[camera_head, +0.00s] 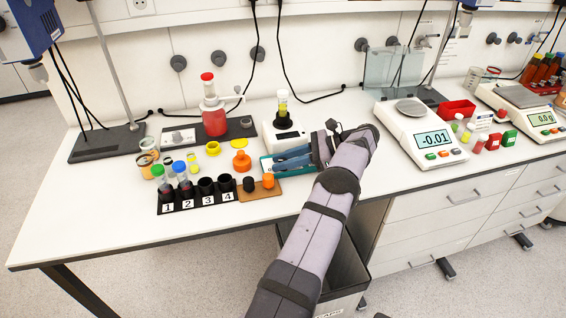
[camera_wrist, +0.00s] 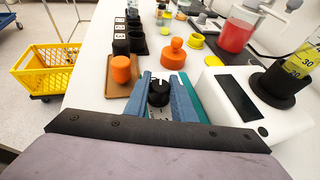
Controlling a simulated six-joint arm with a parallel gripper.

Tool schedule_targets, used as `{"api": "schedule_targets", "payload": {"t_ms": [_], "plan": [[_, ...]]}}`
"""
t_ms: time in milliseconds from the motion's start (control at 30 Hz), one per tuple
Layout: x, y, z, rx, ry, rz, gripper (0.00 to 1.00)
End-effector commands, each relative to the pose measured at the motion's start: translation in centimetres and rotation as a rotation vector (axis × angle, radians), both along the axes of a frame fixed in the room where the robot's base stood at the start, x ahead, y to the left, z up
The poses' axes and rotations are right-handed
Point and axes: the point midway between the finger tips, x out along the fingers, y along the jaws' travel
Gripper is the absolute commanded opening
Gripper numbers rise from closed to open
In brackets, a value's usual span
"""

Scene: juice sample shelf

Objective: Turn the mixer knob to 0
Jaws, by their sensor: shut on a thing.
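The black mixer knob (camera_wrist: 158,93) stands between my two blue fingers in the wrist view. My gripper (camera_wrist: 159,88) is shut on its sides. A small white mark shows near the top of the knob, and a little of a pale scale shows below it. The number it points to cannot be read. In the head view my gripper (camera_head: 276,162) reaches left over the teal-edged mixer (camera_head: 266,168), and its fingers hide the knob. The teal edge also shows in the wrist view (camera_wrist: 190,91), beside my right-hand finger.
A white device (camera_head: 285,134) holding a yellow vial stands close behind my gripper. A wooden tray (camera_head: 245,193) with orange and black pieces lies close on the left. The numbered black rack (camera_head: 196,199) is beyond it. The front left bench (camera_head: 100,225) is clear.

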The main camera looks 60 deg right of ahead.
Motion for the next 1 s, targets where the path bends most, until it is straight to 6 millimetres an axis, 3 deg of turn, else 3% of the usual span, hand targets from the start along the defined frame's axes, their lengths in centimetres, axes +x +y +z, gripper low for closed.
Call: {"api": "schedule_targets", "payload": {"t_ms": [633, 667, 733, 1000], "plan": [[0.05, 0.01, 0.12, 0.002, -0.004, 0.021, 0.00], [0.05, 0.00, 0.13, 0.002, -0.004, 0.020, 0.25], [0.05, 0.00, 0.13, 0.001, -0.004, 0.020, 0.42], [0.03, -0.02, 0.08, 0.001, -0.002, 0.020, 0.42]]}}
